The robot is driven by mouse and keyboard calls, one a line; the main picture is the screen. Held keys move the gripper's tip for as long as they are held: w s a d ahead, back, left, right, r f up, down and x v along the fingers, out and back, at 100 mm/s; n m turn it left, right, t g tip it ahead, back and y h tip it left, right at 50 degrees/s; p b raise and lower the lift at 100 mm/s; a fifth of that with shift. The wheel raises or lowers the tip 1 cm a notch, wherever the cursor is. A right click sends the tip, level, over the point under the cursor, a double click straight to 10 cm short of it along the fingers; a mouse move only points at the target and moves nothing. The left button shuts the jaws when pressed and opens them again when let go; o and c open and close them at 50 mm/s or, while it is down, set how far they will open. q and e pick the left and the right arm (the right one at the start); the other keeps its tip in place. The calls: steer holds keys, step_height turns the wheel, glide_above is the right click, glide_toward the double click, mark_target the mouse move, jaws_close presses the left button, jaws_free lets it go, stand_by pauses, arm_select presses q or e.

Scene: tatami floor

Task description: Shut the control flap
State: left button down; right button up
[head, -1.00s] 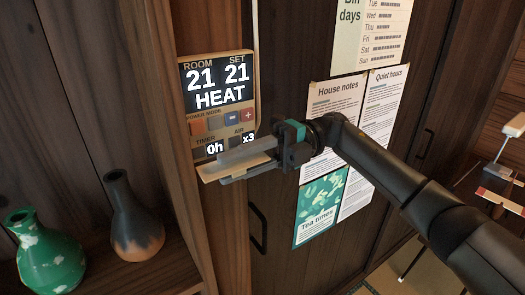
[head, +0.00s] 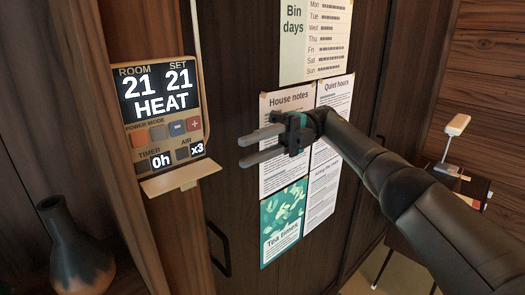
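The control panel (head: 162,108) is on the wooden post at the left, with a lit screen reading ROOM 21, SET 21, HEAT. Its small buttons and the 0h and x3 readouts are uncovered. The control flap (head: 181,177) is a beige plate that hangs open at the panel's bottom edge, sticking outward. My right gripper (head: 242,151) is to the right of the panel and flap, apart from both. Its two fingers point left with a gap between them, and nothing is held. My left gripper is not in view.
Paper notices (head: 287,137) cover the dark cupboard door behind my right arm. A black door handle (head: 217,246) is below the gripper. A dark vase (head: 75,250) stands at the lower left. A small table (head: 398,250) with a lamp (head: 452,135) is at the right.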

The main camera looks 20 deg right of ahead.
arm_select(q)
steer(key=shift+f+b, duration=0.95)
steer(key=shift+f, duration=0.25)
arm_select(e)
steer(key=shift+v, duration=1)
